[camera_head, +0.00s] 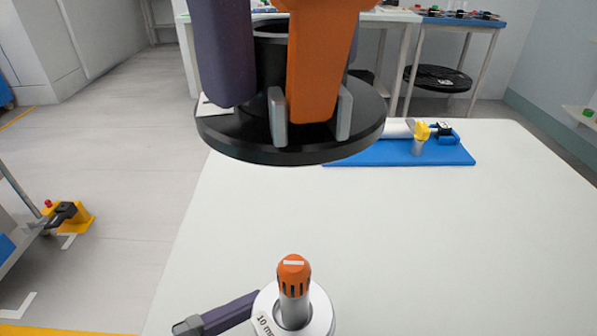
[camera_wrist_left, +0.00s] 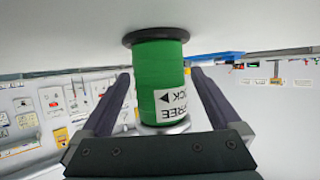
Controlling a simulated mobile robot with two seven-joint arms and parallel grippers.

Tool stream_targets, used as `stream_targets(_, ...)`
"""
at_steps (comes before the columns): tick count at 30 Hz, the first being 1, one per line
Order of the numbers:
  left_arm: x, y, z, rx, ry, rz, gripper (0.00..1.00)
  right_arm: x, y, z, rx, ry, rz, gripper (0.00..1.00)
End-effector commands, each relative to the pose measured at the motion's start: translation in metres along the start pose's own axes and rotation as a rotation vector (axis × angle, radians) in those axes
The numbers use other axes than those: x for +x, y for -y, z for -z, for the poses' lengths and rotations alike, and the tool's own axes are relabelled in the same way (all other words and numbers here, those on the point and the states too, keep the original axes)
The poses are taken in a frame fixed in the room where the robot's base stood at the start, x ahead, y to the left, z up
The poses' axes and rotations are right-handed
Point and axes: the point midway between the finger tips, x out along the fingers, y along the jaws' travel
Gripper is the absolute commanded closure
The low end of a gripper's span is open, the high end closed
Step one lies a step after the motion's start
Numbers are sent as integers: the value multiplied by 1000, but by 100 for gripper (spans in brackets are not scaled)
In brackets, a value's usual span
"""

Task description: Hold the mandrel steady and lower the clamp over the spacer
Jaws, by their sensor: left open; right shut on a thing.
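The mandrel (camera_head: 293,272) stands upright at the bottom of the head view, a silver shaft with an orange slotted top. The spacer (camera_head: 322,306), a pale ring marked 10 mm, sits around it. In the left wrist view, a green cylinder (camera_wrist_left: 165,75) with a black flange and a FREE label stands between the two fingers of my open left gripper (camera_wrist_left: 165,78). One of those fingers shows beside the spacer in the head view. My right gripper (camera_head: 285,75) is shut on the clamp (camera_head: 240,140), a black disc with an orange lever, held high above the table and apart from the mandrel.
The white table (camera_head: 420,240) is clear between the mandrel and a blue plate (camera_head: 400,157) at its back, which bears a white roll and a yellow part (camera_head: 422,131). More tables stand behind. A red-knobbed yellow device (camera_head: 75,218) is at the left.

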Motion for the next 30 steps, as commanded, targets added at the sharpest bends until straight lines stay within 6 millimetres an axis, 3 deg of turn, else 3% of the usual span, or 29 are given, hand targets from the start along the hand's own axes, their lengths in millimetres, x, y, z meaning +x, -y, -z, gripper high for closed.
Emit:
stream_targets(5,0,0,0,0,0,0,5,0,0,0,0,-1,0,100)
stream_targets(30,0,0,0,0,-1,0,99,0,0,0,0,-1,0,100)
